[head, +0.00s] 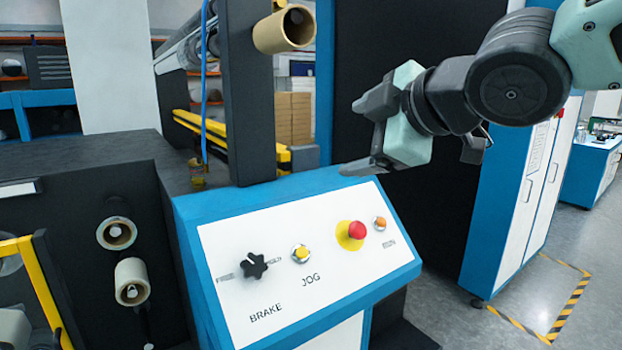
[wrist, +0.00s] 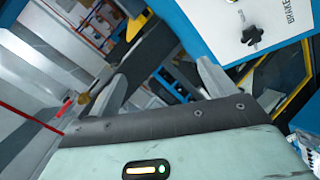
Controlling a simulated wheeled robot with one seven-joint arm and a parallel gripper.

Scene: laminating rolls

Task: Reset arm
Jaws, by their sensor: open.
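My gripper (head: 362,138) is in the upper middle of the head view, above the back edge of a sloped control panel (head: 325,275). Its two fingers are apart, with nothing between them. In the wrist view my gripper (wrist: 162,85) also shows its two grey fingers spread and empty. The panel carries a black brake knob (head: 254,265), a yellow jog button (head: 300,254), a red mushroom button (head: 356,231) and a small orange button (head: 380,223). The wrist view shows the brake knob (wrist: 252,35) at the upper right. No finger touches a control.
A dark post (head: 250,100) with a cardboard roll core (head: 284,30) stands left of my gripper. Two roll ends (head: 131,282) sit on the dark machine face at left. A blue and white cabinet (head: 520,180) stands at right. Open floor (head: 500,270) has striped tape.

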